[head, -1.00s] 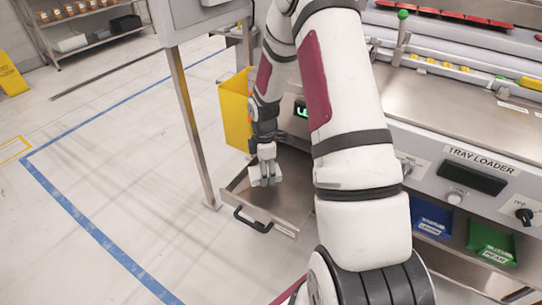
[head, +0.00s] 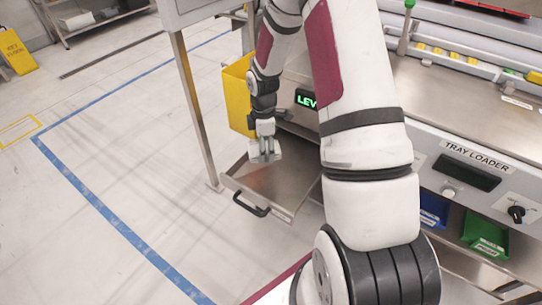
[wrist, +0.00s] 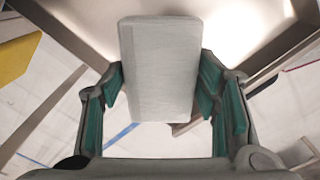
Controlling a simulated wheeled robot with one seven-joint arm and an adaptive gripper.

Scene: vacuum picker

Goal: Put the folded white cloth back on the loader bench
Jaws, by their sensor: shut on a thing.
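My gripper (wrist: 160,100) is shut on the folded white cloth (wrist: 158,65), a pale flat rectangle standing out between the teal finger pads in the wrist view. In the head view my gripper (head: 264,156) points down over an open steel drawer (head: 285,186), and the pale cloth (head: 274,152) shows small at its fingers. Whether the cloth touches the drawer is unclear. The loader bench (head: 445,95), a steel top above the "TRAY LOADER" panel (head: 478,158), is at the right, partly hidden by my arm.
A yellow bin (head: 238,95) hangs behind the drawer, beside a steel post (head: 190,110). Blue (head: 433,208) and green (head: 487,238) bins sit under the panel. A green-knobbed lever (head: 408,25) stands at the bench's back.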

